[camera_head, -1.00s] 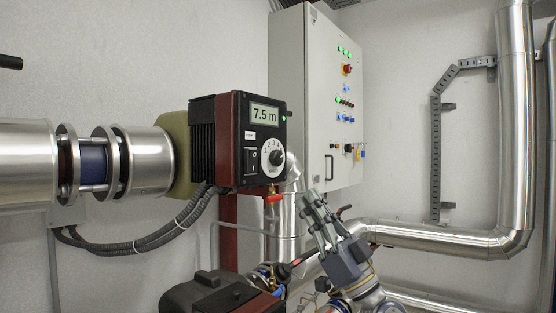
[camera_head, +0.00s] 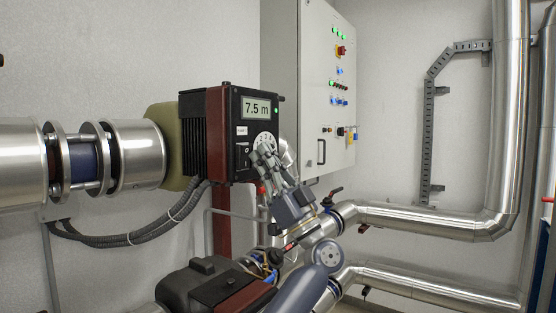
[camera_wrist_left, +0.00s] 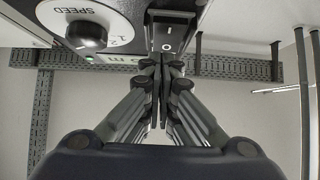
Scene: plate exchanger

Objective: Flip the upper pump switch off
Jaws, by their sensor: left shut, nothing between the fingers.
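The upper pump (camera_head: 228,150) is a black and dark red box with a display reading 7.5 m, a lit green light and a white speed dial (camera_head: 265,141). Its black rocker switch (camera_head: 243,152) sits on the front face below the display, partly hidden by my gripper. In the left wrist view the switch (camera_wrist_left: 168,33) shows I and O marks, beside the dial's black knob (camera_wrist_left: 86,35). My left gripper (camera_head: 263,152) is shut and empty, its fingertips close to the switch and in front of the dial. I cannot tell whether they touch the switch.
A second, dark red and black pump (camera_head: 215,285) stands below. A grey control cabinet (camera_head: 318,90) with lights and buttons is behind to the right.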

